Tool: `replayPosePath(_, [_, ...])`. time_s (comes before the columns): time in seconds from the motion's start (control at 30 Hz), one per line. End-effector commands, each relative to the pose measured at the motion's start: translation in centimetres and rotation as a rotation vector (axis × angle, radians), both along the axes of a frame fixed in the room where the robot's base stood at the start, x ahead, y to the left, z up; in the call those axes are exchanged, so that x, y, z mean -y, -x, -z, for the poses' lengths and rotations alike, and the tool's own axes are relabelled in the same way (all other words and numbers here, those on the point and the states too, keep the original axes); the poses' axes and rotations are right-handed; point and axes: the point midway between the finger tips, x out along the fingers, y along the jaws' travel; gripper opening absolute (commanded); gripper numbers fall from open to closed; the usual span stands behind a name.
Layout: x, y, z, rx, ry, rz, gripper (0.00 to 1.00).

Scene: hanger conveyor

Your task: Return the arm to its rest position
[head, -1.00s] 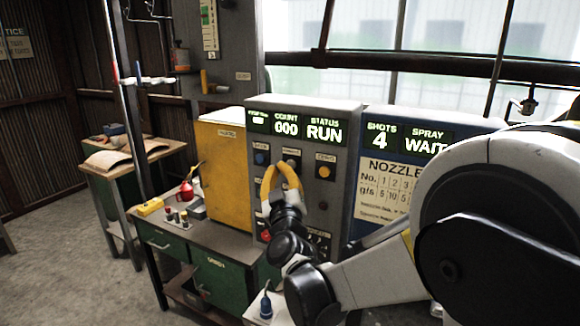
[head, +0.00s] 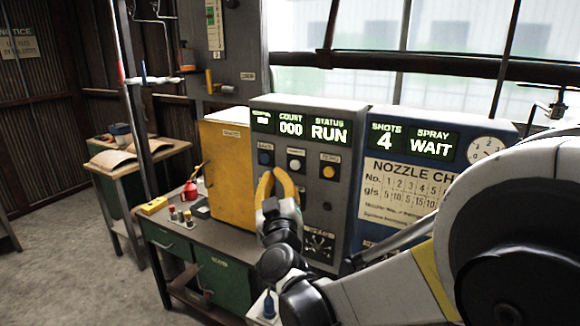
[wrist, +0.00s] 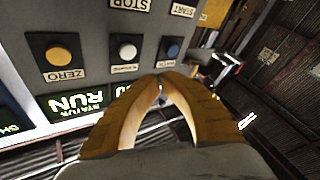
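My gripper (head: 274,174) has yellow-orange fingers and stands in front of the grey control panel (head: 340,190), below its row of buttons. In the wrist view the two fingertips of my gripper (wrist: 163,78) meet, with nothing seen between them. The panel's blue button (head: 264,158), white button (head: 295,165) and orange button (head: 328,171) are uncovered. In the wrist view the orange button (wrist: 59,56), white button (wrist: 127,51) and blue button (wrist: 172,50) lie beyond the fingertips, apart from them. The panel display (head: 302,128) reads count 000 and status RUN.
A blue cabinet (head: 385,200) right of the panel shows SHOTS 4 and SPRAY WAIT. A yellow box (head: 224,175) stands left of my gripper on a green-drawered bench (head: 222,285). A red oil can (head: 189,191) stands there too. Open floor (head: 60,270) lies at the left.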

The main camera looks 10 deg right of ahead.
Motion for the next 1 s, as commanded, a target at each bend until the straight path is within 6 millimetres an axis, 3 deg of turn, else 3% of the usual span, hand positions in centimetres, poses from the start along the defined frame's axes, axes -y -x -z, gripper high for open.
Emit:
replayPosePath(0.23, [-0.8,1.0,-0.4,-0.039,-0.02,-0.086,0.0])
replayPosePath(0.37, [-2.2,3.7,0.5,-0.17,-0.07,-0.234,0.0])
replayPosePath(0.47, [-2.5,7.2,3.1,-0.346,-0.13,-0.318,0.0])
replayPosePath(0.57, [-1.7,11.7,6.9,-0.553,-0.206,-0.335,0.0])
replayPosePath(0.7, [1.3,19.1,13.0,-0.842,-0.329,-0.236,0.0])
replayPosePath(0.8, [3.8,24.0,16.5,-0.994,-0.41,-0.118,0.0])
replayPosePath(0.9, [5.7,27.4,18.7,-1.085,-0.466,-0.014,0.0])
replayPosePath(1.0, [6.8,29.4,19.7,-1.131,-0.5,0.051,0.0])
